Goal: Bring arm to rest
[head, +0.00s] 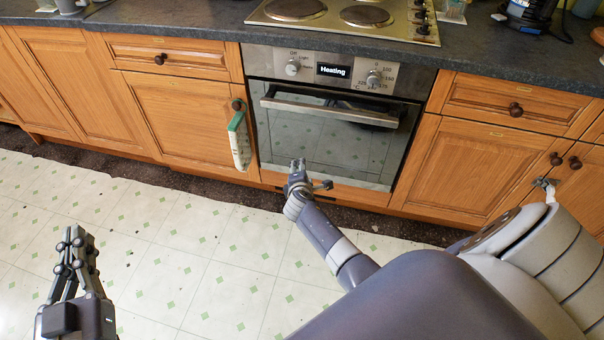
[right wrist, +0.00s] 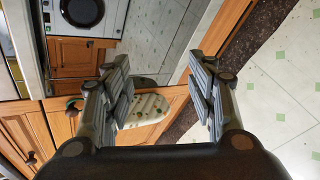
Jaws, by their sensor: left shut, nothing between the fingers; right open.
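My left gripper (head: 76,240) is at the lower left of the head view, over the tiled floor. Its fingers are together with nothing between them. My right arm reaches in from the right, and its gripper (head: 299,170) is in front of the oven's lower door, seen small and partly end-on. In the right wrist view the right gripper (right wrist: 160,75) has its two fingers wide apart, with nothing held between them. I cannot tell from the head view how far it is from the oven (head: 335,130).
A towel (head: 239,142) hangs from a cabinet knob left of the oven; a patterned cloth (right wrist: 146,108) shows behind the fingers in the wrist view. Wooden cabinets (head: 185,115) and a dark worktop (head: 190,22) with a hob (head: 345,18) line the back. The floor (head: 190,250) is clear.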

